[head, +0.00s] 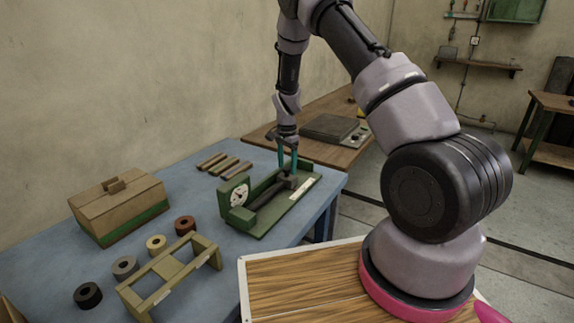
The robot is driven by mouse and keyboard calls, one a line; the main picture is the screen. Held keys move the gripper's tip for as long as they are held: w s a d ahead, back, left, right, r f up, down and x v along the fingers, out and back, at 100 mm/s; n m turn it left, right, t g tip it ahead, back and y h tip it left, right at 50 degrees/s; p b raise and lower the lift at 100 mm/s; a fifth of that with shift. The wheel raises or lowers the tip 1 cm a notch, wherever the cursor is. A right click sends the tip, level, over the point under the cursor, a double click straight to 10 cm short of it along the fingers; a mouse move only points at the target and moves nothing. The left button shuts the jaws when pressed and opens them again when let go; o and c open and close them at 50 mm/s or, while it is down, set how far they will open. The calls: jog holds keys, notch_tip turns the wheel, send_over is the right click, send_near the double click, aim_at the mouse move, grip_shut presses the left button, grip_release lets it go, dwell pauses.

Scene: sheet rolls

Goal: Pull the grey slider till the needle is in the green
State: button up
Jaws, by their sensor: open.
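The green device (256,228) lies on the blue table. It has a round white dial (239,196) at its left end; the needle is too small to read against the green. The grey slider (288,182) is near the device's right, far end, with a dark bar (264,194) running from it toward the dial. My gripper (287,169) points down with its two teal fingers apart, right at the slider. I cannot tell whether the fingers are around it or just above it, or whether they touch it.
On the blue table (205,263) stand a brown box (121,207) with a green band, several rolls such as a black one (88,295), a wooden rack (167,272) and several wooden bars (224,165). A brown table with a scale (330,128) stands behind. A wall borders the left.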

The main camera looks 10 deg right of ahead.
grip_shut()
dwell(1.4)
